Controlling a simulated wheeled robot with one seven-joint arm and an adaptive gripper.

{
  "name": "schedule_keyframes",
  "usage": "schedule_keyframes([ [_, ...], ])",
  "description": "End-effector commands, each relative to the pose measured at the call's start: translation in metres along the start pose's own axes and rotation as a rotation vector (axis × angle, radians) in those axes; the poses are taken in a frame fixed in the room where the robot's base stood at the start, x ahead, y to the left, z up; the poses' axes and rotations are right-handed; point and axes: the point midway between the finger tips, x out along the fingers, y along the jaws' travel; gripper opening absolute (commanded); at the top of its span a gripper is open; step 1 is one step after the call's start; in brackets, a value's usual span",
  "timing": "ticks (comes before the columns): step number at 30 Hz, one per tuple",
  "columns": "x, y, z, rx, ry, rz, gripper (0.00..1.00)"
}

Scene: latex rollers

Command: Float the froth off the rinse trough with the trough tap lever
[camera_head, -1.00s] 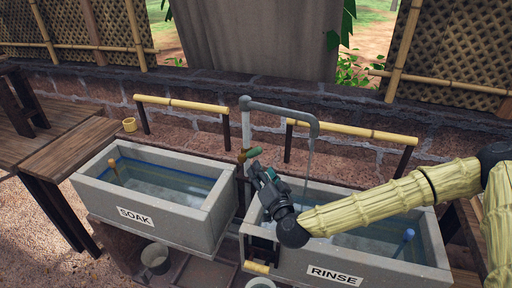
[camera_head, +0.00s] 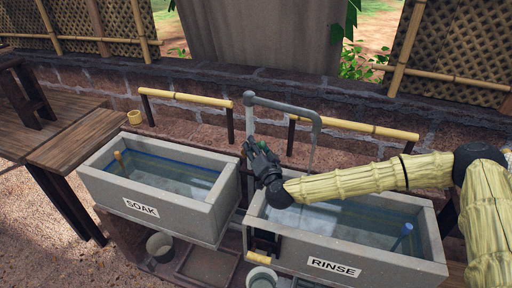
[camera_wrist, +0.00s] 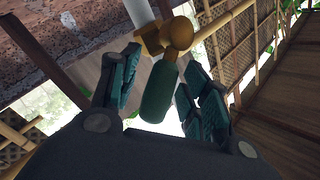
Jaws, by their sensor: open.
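The tap lever is a green handle (camera_wrist: 158,92) on a brass body (camera_wrist: 166,36) in the wrist view. My gripper (camera_wrist: 160,92) is open, with a finger on each side of the green handle; I cannot tell whether either touches it. In the head view my gripper (camera_head: 255,150) hides most of the lever at the standpipe. The grey tap pipe (camera_head: 285,107) arches over the rinse trough (camera_head: 427,262), and a thin stream of water (camera_head: 312,157) falls from its spout. The trough holds water (camera_head: 350,215); my arm covers part of it, and froth cannot be made out.
The soak trough (camera_head: 195,222) stands left of the rinse trough. A blue peg (camera_head: 403,236) stands in the rinse trough's right end. Bamboo rails (camera_head: 355,127) and a low stone wall (camera_head: 220,80) lie behind. Buckets (camera_head: 160,246) stand below in front.

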Motion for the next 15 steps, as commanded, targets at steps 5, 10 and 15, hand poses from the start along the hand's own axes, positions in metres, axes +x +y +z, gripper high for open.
schedule_keyframes([
  [5, 0.0006, -0.0003, 0.0003, 0.000, 0.000, -0.001, 0.46],
  [10, 0.0005, -0.0004, 0.0002, 0.000, 0.000, -0.001, 0.26],
  [15, 0.0005, -0.0004, 0.0001, 0.000, 0.000, -0.001, 0.00],
])
